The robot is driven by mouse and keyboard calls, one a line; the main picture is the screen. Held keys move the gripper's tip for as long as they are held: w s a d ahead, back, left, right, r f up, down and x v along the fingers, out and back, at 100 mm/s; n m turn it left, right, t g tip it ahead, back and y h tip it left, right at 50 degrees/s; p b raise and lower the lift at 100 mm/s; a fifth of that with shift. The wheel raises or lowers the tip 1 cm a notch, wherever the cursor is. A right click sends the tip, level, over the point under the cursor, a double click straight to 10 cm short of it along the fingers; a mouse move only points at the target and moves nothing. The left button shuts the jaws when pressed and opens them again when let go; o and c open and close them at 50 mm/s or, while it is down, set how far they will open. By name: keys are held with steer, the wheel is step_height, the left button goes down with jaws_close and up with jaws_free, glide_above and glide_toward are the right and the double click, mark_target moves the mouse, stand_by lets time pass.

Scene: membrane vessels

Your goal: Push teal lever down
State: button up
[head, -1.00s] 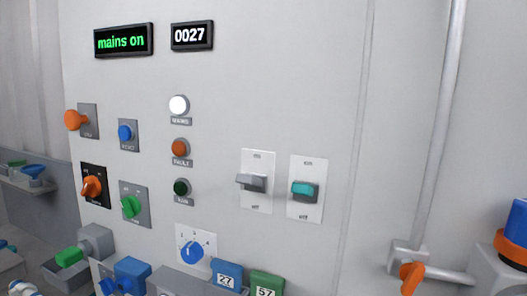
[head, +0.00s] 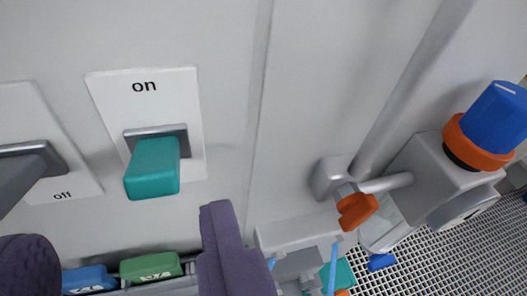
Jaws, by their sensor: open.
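The teal lever (head: 153,168) sticks out of its slot in a white switch plate (head: 118,92) on the grey panel. The word "on" shows above the slot; the lever covers the lower part of the plate. I cannot tell its exact tilt. My gripper (head: 120,225) is open, with two dark purple fingers spread wide at the bottom of the view. The left finger is below the grey lever and the right finger is below and right of the teal lever. The teal lever lies above the gap between them, and no contact shows.
A grey lever (head: 25,172) with "off" below it is on the left. Blue (head: 88,278) and green (head: 150,266) numbered tags lie below. On the right are a grey pipe (head: 410,85), an orange handle (head: 356,209) and a blue-capped valve (head: 492,120). Bare panel separates the plate and pipe.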

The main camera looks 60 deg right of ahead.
mark_target(150, 181)
steer(key=shift+w+d+f, duration=0.15)
steer(key=shift+d+f, duration=0.05)
steer(key=shift+d, duration=0.15)
steer(key=x, duration=0.6)
steer(key=shift+w+d+f, duration=0.15)
steer(key=shift+w+d, duration=0.05)
steer(key=shift+w, duration=0.1)
steer(key=shift+c, duration=0.4)
steer(key=c, duration=0.9)
steer(key=f+t+h+b, duration=0.1)
steer(key=f+b, duration=0.1)
steer(key=b, duration=0.5)
steer(key=shift+s+a+t+b, duration=0.1)
steer(key=shift+a+t+b, duration=0.05)
steer(key=shift+t+b, duration=0.2)
step_height(150, 181, down, 3)
steer(key=t+h+b, duration=0.2)
steer(key=t+b, duration=0.1)
steer(key=b, duration=1)
steer(key=t+h+b, duration=0.2)
steer(key=t+b, duration=0.1)
steer(key=b, duration=1)
steer(key=shift+r, duration=0.2)
steer(key=shift+r+t+h+b, duration=0.2)
steer(key=shift+t+h+b, duration=0.15)
steer(key=shift+b, duration=0.35)
